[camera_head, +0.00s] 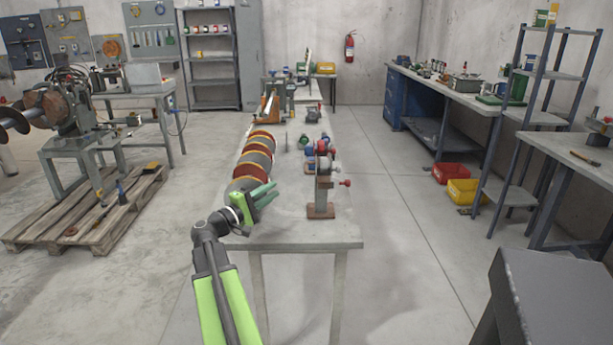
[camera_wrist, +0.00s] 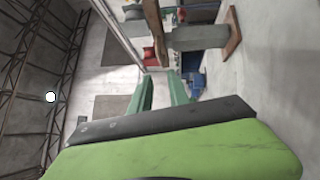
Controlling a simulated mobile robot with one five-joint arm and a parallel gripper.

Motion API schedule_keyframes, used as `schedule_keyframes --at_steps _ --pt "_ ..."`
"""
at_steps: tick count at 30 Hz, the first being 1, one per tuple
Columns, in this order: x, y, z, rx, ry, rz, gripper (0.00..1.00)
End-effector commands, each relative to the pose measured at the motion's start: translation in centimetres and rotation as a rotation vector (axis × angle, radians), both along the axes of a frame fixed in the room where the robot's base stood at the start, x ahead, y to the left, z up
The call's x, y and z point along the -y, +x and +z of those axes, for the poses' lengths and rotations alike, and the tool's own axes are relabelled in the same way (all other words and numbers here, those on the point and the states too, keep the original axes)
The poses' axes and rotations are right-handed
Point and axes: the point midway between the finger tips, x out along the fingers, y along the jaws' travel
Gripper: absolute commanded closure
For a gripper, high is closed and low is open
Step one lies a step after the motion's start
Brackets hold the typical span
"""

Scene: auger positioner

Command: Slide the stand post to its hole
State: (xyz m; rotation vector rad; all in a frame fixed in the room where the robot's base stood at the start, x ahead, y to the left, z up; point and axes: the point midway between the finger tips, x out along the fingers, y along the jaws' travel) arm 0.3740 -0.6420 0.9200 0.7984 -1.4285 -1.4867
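A grey upright stand post (camera_head: 323,192) stands on a brown base plate (camera_head: 321,211) at the near end of the long bench (camera_head: 290,235). Red-handled parts show at and beside its upper part. In the wrist view, the grey post (camera_wrist: 200,37) lies across the top, with the brown plate (camera_wrist: 233,33) at its right end. My gripper (camera_head: 274,190) is left of the post, over the bench, apart from it. Its green fingers are spread, with nothing between them; they also show in the wrist view (camera_wrist: 160,75). I cannot make out the post's hole.
A banded auger (camera_head: 257,155) in red, yellow and grey lies along the bench's left side, just beyond my gripper. Small red and blue parts (camera_head: 306,145) sit behind the post. A dark-topped surface (camera_head: 550,300) is at the lower right.

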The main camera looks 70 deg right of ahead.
Motion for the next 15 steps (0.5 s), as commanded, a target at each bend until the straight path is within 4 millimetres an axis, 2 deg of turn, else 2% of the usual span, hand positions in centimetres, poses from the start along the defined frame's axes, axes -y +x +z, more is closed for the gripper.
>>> schedule_keyframes --at_steps 5,15 --pt "3.0 -1.2 0.6 0.002 0.001 -0.004 0.78" --pt "10.9 -4.6 1.7 0.001 0.001 -0.004 0.78"
